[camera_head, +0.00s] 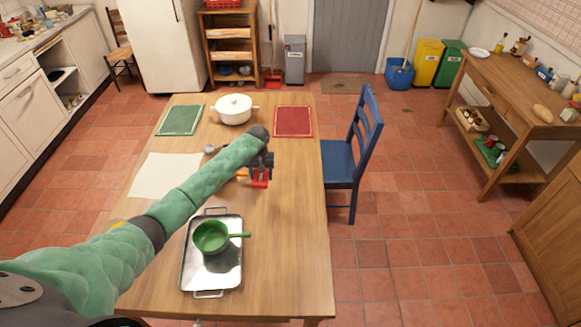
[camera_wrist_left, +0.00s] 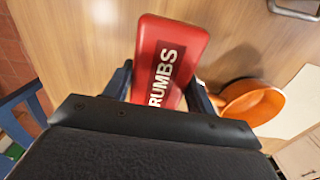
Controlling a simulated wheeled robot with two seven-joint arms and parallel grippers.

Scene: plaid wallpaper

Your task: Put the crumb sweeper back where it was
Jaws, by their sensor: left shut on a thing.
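The red crumb sweeper (camera_head: 260,183) is at the middle of the wooden table, toward its right side. My left gripper (camera_head: 262,168) is shut on it, reaching across the table from the left. In the left wrist view the red sweeper (camera_wrist_left: 170,62) with white lettering sits between the two dark fingers (camera_wrist_left: 160,92). The gripper hides part of it. I cannot tell whether it touches the tabletop. My right gripper is not in view.
An orange pan (camera_wrist_left: 252,102) lies close beside the gripper. A metal tray (camera_head: 228,277) holds a green saucepan (camera_head: 212,236). A white pot (camera_head: 233,110), a green mat (camera_head: 179,120) and a red mat (camera_head: 293,121) are at the far end. A blue chair (camera_head: 340,160) stands right.

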